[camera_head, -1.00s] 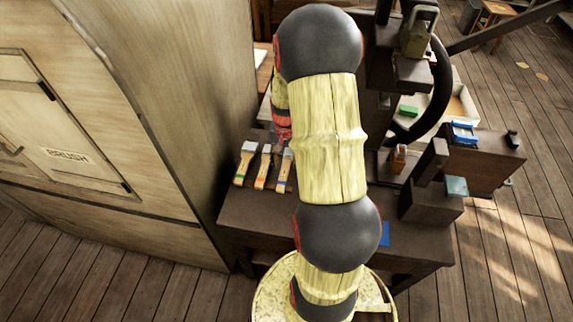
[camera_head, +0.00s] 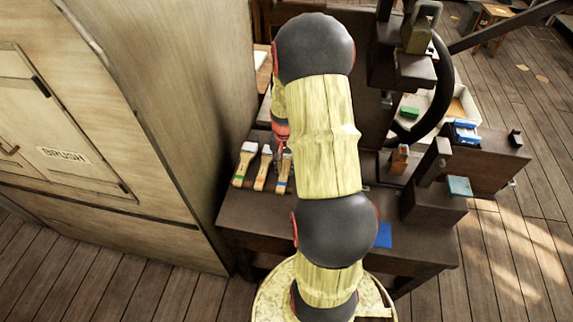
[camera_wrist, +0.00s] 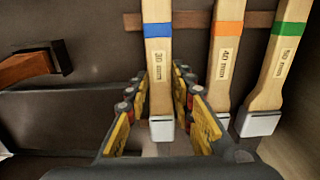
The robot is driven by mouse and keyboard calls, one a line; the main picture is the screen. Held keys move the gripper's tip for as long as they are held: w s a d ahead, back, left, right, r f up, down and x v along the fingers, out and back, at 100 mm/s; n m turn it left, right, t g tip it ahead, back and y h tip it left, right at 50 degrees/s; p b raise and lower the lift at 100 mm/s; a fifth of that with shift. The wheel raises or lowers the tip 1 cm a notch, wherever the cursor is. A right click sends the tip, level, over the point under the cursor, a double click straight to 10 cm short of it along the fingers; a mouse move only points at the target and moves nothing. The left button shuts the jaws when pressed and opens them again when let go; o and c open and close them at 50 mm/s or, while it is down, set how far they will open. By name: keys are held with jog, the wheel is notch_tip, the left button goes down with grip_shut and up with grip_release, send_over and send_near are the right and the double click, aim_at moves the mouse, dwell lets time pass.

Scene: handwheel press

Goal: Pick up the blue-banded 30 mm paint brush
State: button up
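The blue-banded 30 mm paint brush (camera_wrist: 158,60) lies in the wrist view with its handle toward the top and its metal end (camera_wrist: 162,129) toward me. My gripper (camera_wrist: 162,112) is open, with one finger on each side of this brush and visible gaps to the handle. In the head view the brush (camera_head: 284,174) is the rightmost of three on the dark table (camera_head: 245,215), partly hidden by my arm. My gripper (camera_head: 281,142) shows there only in part, just above the brush's far end.
The orange-banded 40 mm brush (camera_wrist: 229,55) lies close to the right finger, with the green-banded 50 mm brush (camera_wrist: 284,65) beyond it. A wooden-handled tool (camera_wrist: 30,68) lies at left. The press (camera_head: 400,75) and a cabinet (camera_head: 190,110) flank the brushes.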

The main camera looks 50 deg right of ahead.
grip_shut()
